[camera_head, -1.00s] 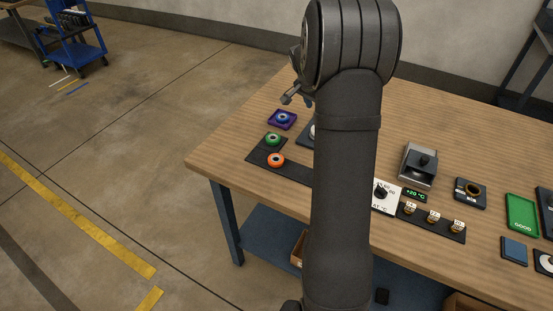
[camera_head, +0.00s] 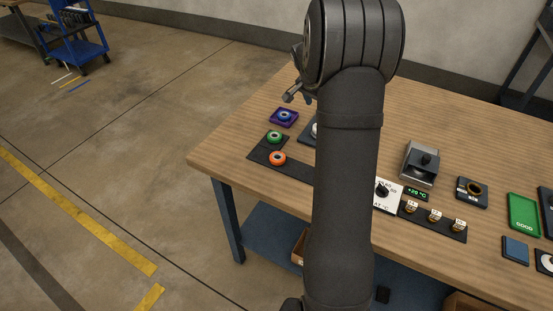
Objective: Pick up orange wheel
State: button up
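The orange wheel (camera_head: 277,158) is a small ring with a pale centre. It lies on a dark flat tray (camera_head: 295,171) near the left end of the wooden table. My gripper (camera_head: 290,97) shows only in part, as a grey finger tip sticking out left of my arm, above the table and up from the wheel in the picture. The rest of it is hidden behind my arm, so I cannot tell whether it is open or shut. The orange wheel appears free of it.
A green wheel (camera_head: 274,137) sits just behind the orange one, and a blue-purple wheel on a purple pad (camera_head: 284,117) is farther back. My arm hides the table's middle. To the right are a grey device (camera_head: 420,163), a dial panel (camera_head: 387,194) and a green tray (camera_head: 523,216).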

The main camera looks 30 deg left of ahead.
jog(key=s+a+r+m+g+y, duration=0.1)
jog(key=s+a+r+m+g, duration=0.1)
jog(key=s+a+r+m, duration=0.35)
jog(key=s+a+r+m+g, duration=0.2)
jog(key=s+m, duration=0.4)
jog(key=s, duration=0.5)
send_over(277, 153)
jog(key=s, duration=0.1)
jog(key=f, duration=1.2)
jog(key=shift+a+f, duration=0.15)
jog(key=shift+a, duration=0.05)
jog(key=shift+s+d+f, duration=0.1)
jog(key=shift+d+f, duration=0.05)
jog(key=shift+f, duration=0.75)
jog(key=shift+s+d+f, duration=0.1)
jog(key=shift+d+f, duration=0.05)
jog(key=shift+f, duration=0.7)
jog(key=shift+d+f, duration=0.15)
jog(key=shift+f, duration=0.75)
jog(key=c, duration=1.1)
